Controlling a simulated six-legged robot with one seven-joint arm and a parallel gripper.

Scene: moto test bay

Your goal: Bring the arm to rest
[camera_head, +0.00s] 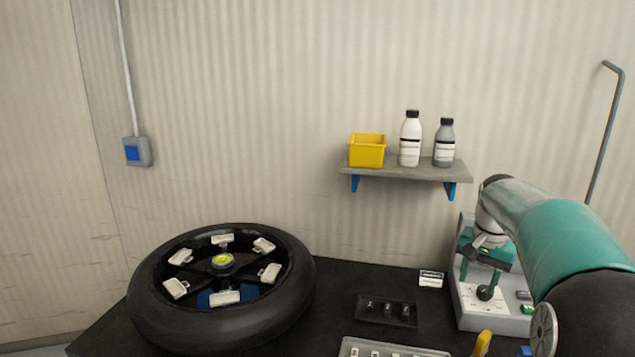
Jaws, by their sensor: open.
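My arm, teal and white with a black joint, comes in from the right edge and bends down at the far end. My gripper (486,256) is at its end, small and dark, in front of the grey bench device (470,312) on the right of the table. The gripper is open, and I see nothing held in it. Its fingertips are hard to make out against the device's green and black parts. I cannot tell whether it touches the device.
A wheel with a black tyre (150,309) lies on the dark table (336,281) at left. A small black tray (386,311) and a pale tray (349,347) lie near the middle. A wall shelf (398,171) holds a yellow bin (367,151) and two bottles.

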